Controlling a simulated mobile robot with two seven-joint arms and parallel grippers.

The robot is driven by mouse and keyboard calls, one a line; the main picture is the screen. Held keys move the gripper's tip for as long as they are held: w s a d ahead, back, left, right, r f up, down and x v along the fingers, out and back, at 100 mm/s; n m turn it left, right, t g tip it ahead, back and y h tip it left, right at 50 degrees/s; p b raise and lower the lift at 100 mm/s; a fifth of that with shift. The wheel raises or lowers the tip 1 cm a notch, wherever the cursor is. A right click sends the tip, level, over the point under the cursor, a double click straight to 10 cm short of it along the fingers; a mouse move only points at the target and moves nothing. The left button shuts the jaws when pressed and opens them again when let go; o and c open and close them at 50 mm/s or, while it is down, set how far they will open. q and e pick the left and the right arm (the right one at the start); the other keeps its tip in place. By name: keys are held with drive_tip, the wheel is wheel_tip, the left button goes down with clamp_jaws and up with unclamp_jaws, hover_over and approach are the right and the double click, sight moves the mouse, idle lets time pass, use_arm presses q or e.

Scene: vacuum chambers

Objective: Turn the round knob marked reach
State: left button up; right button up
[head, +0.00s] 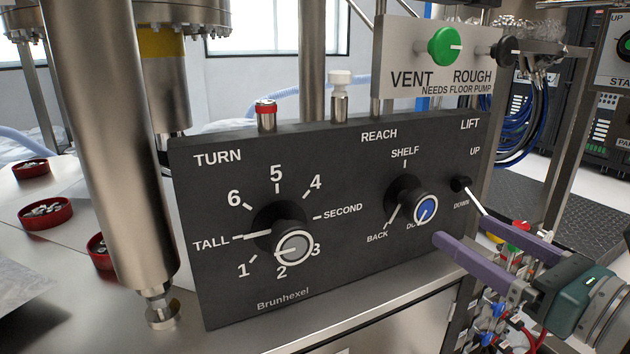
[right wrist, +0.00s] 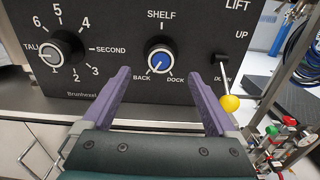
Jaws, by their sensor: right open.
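The reach knob (head: 425,209) is a black round knob with a blue cap, under the word REACH at the right of the dark panel (head: 345,245). Its labels are SHELF, BACK and DOCK. It also shows in the right wrist view (right wrist: 160,61), where the white line on its cap points down-left, toward BACK. My right gripper (head: 460,226) has purple fingers. It is open and empty, lower right of the knob in the head view. In the right wrist view its fingertips (right wrist: 160,80) lie either side of and below the knob, apart from it. My left gripper is not in view.
The turn knob (head: 295,246) with a grey cap is left on the panel. The lift lever (right wrist: 222,70) with a yellow ball (right wrist: 230,103) points down close to my right finger. A green vent knob (head: 445,46) is above. A steel column (head: 110,130) stands at left.

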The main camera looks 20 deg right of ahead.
sight(427, 207)
drive_tip(key=w+b, duration=0.1)
drive_tip(key=w, duration=0.8)
drive_tip(key=shift+w, duration=0.4)
drive_tip(key=c, duration=1.3)
drive_tip(key=shift+c, duration=0.2)
